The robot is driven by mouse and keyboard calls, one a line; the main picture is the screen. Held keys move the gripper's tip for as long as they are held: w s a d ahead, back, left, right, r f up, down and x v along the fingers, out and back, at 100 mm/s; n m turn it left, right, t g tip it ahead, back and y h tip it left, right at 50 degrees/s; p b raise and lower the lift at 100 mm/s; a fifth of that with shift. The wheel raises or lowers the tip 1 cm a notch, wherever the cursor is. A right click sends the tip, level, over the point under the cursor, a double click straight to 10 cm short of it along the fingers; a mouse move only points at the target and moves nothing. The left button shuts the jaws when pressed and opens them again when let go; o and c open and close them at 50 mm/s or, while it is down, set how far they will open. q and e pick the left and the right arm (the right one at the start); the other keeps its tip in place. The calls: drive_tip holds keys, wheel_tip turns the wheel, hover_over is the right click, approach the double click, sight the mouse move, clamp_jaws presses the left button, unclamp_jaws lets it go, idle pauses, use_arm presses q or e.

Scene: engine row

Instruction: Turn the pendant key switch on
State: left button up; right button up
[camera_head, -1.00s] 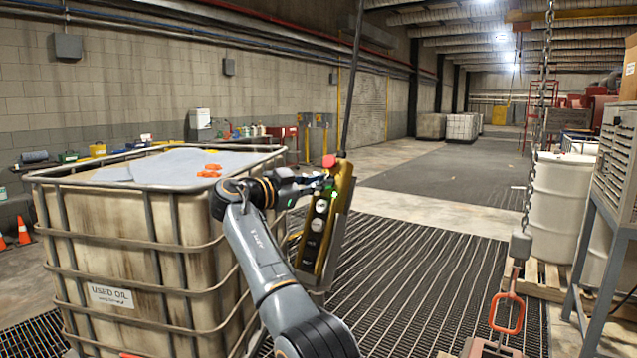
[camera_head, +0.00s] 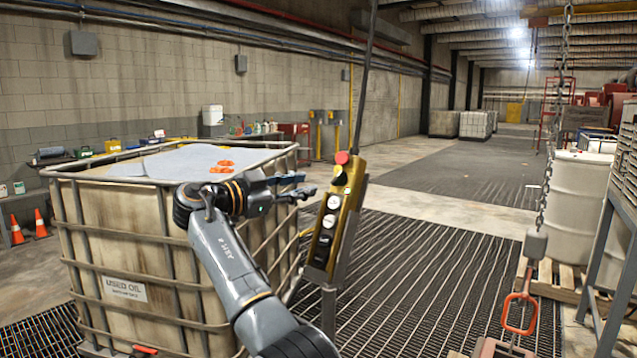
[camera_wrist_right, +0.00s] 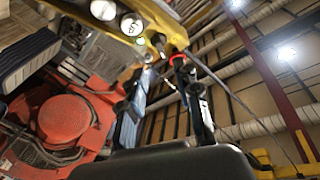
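The yellow pendant (camera_head: 348,222) hangs upright, slightly tilted, from a dark cable. It has a red button (camera_head: 342,158) on top, white and black push buttons below, and a small key switch area (camera_head: 340,179) just under the red button. The key's angle is too small to read. In the right wrist view the pendant (camera_wrist_right: 172,30) crosses the top, with a small green light (camera_wrist_right: 141,41) and the red button (camera_wrist_right: 178,61). My right gripper (camera_head: 308,185) is open and empty, left of the pendant's upper part and apart from it. My left gripper is not in view.
A caged used oil tank (camera_head: 130,290) stands close on the left, below and behind my right arm. A chain with a hook (camera_head: 520,312) hangs at the right, near a white drum (camera_head: 580,195). The grated floor right of the pendant is clear.

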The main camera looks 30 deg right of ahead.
drive_tip(key=shift+s+a, duration=0.15)
drive_tip(key=shift+a, duration=1.1)
drive_tip(key=shift+f, duration=0.1)
